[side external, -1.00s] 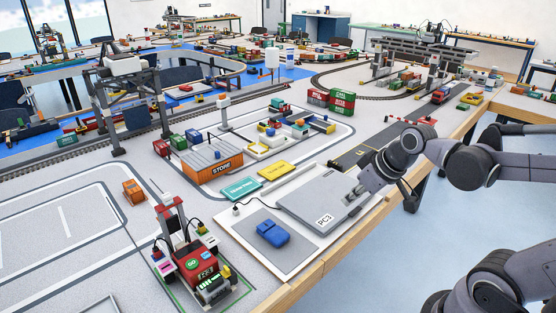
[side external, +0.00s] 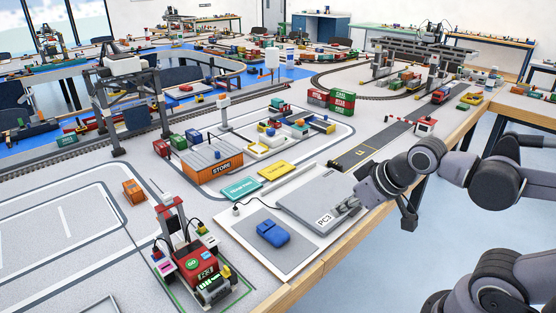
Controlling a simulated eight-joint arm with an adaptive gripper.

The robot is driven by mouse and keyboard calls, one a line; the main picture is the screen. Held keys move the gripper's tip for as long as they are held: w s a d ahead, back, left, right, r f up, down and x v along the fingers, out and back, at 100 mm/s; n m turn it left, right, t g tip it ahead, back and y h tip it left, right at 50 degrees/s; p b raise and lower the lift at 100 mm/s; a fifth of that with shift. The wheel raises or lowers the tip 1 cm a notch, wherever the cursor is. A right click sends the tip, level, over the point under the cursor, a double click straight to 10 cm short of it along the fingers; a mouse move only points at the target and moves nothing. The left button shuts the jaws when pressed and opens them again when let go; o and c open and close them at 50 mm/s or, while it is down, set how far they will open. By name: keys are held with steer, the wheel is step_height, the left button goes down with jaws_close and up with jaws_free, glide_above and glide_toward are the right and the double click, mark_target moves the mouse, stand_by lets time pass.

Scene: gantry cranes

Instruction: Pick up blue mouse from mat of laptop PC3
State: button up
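The blue mouse (side external: 273,234) rests on a grey mat (side external: 290,254) on a white board, left of the laptop PC3. The laptop (side external: 312,190) is a closed grey slab with a "PC3" label (side external: 323,217) at its near corner. My gripper (side external: 343,210) hangs low over the laptop's near right part, just right of the label and well to the right of the mouse. It holds nothing that I can see. The fingers are small and partly blend with the grey laptop, so their opening is unclear.
A black cable runs from the laptop to a small white item (side external: 236,210) by the mat. A red machine (side external: 195,262) with a tower stands left of the mat. The wooden table edge (side external: 300,285) runs close in front.

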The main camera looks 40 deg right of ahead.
steer(key=o, duration=1.8)
steer(key=shift+c, duration=0.2)
steer(key=n+g+h, duration=0.1)
steer(key=n+g, duration=0.6)
steer(key=n, duration=1.1)
glide_above(273, 230)
steer(key=a, duration=0.1)
step_height(273, 230, down, 10)
steer(key=shift+w+d+f, duration=0.1)
steer(key=shift+d+f, duration=0.05)
steer(key=shift+f, duration=1.55)
steer(key=shift+s+d+f, duration=0.1)
steer(key=shift+d+f, duration=0.1)
steer(key=shift+f, duration=1.55)
steer(key=shift+w+d+f, duration=0.1)
steer(key=shift+d+f, duration=0.05)
steer(key=shift+f, duration=1.55)
